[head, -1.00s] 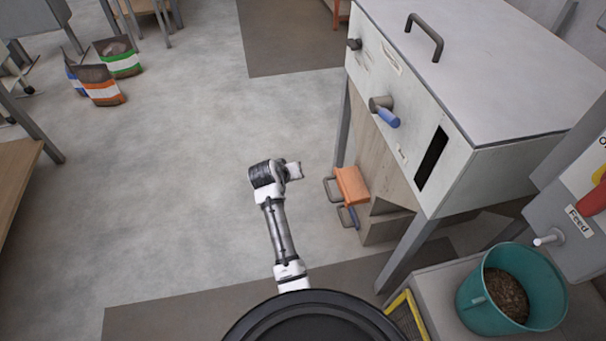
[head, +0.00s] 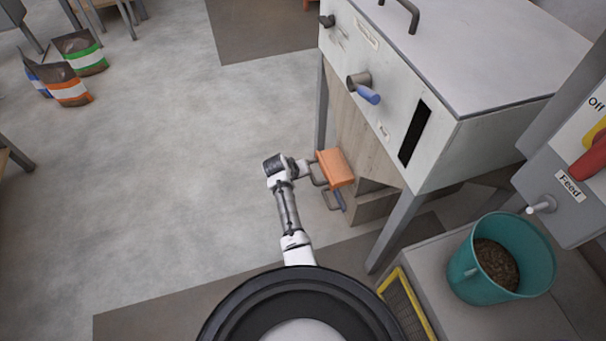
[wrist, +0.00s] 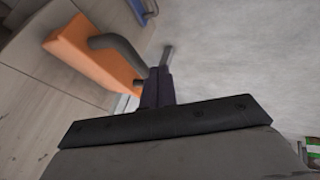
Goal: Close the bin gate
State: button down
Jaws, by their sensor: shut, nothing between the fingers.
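The orange panel (head: 335,167), which looks like the bin gate, is at the lower front of the wooden chute under the white machine. A grey bar handle (head: 317,174) sticks out from it towards my gripper. My gripper (head: 307,165) is shut and empty, right beside this handle. In the wrist view the orange panel (wrist: 95,57) is at upper left, and its bent handle (wrist: 118,50) reaches towards my shut fingers (wrist: 157,84). The handle's end is partly hidden behind the fingers, and I cannot tell whether they touch.
A second handle with a blue part (head: 337,199) sits just below the orange panel. The white machine (head: 400,95) stands above on grey legs. A teal bucket of pellets (head: 462,268) is at right, beside a yellow-framed grille (head: 408,303). Open floor (head: 190,190) lies to the left.

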aim_at(326, 168)
jog(key=shift+w+d+f, duration=0.1)
jog(key=shift+w+d, duration=0.1)
jog(key=shift+d, duration=0.3)
jog(key=d, duration=0.2)
jog(key=w+d, duration=0.1)
jog(key=d, duration=0.1)
jog(key=w+d, duration=0.1)
jog(key=d, duration=0.2)
jog(key=shift+w, duration=0.15)
jog(key=shift+w+d, duration=0.15)
jog(key=shift+d, duration=0.3)
jog(key=shift+r, duration=0.2)
